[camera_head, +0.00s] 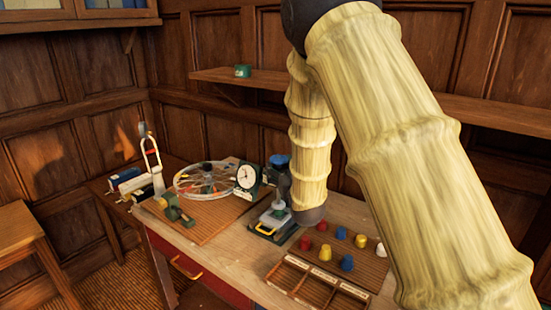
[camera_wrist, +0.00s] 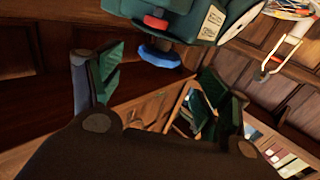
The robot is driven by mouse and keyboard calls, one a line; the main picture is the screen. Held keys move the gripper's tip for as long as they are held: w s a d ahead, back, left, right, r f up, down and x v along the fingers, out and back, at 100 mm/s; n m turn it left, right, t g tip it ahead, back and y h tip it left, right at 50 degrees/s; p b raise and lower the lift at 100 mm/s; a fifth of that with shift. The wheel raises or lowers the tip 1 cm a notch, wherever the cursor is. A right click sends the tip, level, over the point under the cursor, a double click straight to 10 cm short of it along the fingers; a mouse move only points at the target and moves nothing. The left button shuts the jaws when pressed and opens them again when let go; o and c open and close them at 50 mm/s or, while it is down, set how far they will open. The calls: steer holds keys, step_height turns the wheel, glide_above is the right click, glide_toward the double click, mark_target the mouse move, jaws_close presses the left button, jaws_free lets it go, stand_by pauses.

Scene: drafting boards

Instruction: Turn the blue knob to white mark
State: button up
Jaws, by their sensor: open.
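The blue knob (camera_wrist: 158,55) shows in the wrist view at the top centre, on a dark green housing (camera_wrist: 185,24) with a red part (camera_wrist: 156,22) and a pale label (camera_wrist: 213,22). In the head view a blue cap (camera_head: 279,160), which looks like this knob, shows beside the arm's end. My gripper (camera_wrist: 160,66) is open, its green pads spread apart. The knob appears beyond the gap between the fingertips, with no clear contact. In the head view my gripper is hard to separate from the gear behind it. I cannot make out a white mark.
A white-faced clock (camera_head: 247,177) and a spoked wheel (camera_head: 207,180) stand to the left of the blue cap. Coloured pegs (camera_head: 347,263) and a compartment tray (camera_head: 318,288) lie at the front right. A green-based device (camera_head: 272,226) sits near my arm's end.

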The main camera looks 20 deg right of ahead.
mark_target(281, 162)
steer(key=w+p, duration=0.1)
steer(key=w, duration=0.4)
steer(key=w+p, duration=0.1)
steer(key=w, duration=0.1)
steer(key=shift+w+d+p, duration=0.3)
steer(key=shift+w, duration=0.05)
